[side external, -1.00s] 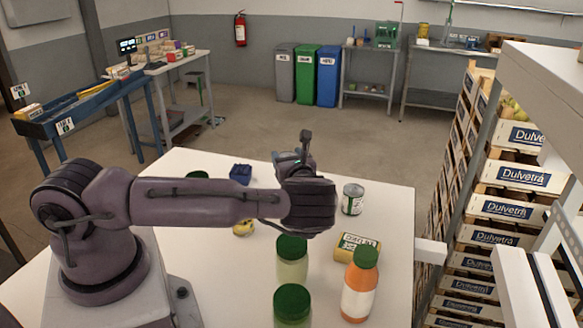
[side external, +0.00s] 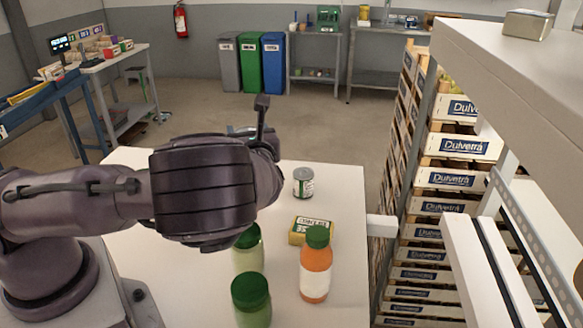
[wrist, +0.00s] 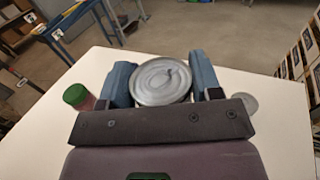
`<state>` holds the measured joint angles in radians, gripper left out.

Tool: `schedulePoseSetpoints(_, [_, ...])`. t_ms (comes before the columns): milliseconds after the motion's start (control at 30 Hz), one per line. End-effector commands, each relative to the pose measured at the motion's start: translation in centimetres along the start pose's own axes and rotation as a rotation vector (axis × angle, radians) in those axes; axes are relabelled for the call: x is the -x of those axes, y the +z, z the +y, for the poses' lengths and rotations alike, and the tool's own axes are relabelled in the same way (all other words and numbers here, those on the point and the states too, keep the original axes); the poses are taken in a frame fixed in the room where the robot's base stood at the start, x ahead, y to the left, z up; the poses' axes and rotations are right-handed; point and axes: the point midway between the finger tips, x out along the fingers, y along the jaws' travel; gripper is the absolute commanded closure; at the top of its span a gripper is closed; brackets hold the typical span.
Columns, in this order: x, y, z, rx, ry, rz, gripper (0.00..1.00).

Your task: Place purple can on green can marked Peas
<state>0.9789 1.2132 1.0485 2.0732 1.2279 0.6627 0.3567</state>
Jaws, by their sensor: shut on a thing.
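My gripper (wrist: 163,76) is shut on a can (wrist: 160,84), one blue finger on each side of it. Only the can's silver lid with its pull ring shows, so I cannot see its body colour. In the side external view my arm hides the held can. A standing can (side external: 303,183) with a silver lid and a green and white label is on the table to the right of my arm. Its print is too small to read. In the wrist view a grey round lid (wrist: 242,104), probably this can's, lies right of my gripper, apart from it.
A yellow labelled pack (side external: 312,230), an orange bottle (side external: 315,270) with a green cap and two green-lidded jars (side external: 247,257) (side external: 251,300) are near the front. A green-lidded jar (wrist: 77,96) is left of my gripper. The white table (side external: 342,200) is clear around the standing can.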

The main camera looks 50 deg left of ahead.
Motion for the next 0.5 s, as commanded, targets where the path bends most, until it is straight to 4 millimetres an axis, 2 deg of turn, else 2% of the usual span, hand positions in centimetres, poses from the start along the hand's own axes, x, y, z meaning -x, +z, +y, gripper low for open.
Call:
schedulePoseSetpoints(33, [0.9, 1.1, -1.2, 0.008, -0.027, 0.003, 0.69])
schedulePoseSetpoints(100, [1.6, 2.2, -2.1, 0.007, -0.049, 0.002, 0.69])
schedulePoseSetpoints(233, [1.9, 3.4, -3.0, 0.001, -0.060, -0.001, 0.69])
schedulePoseSetpoints(367, [0.8, 2.9, -4.4, -0.002, -0.053, -0.005, 0.69])
schedulePoseSetpoints(500, [-1.1, 1.3, -7.2, -0.002, -0.053, -0.005, 0.69])
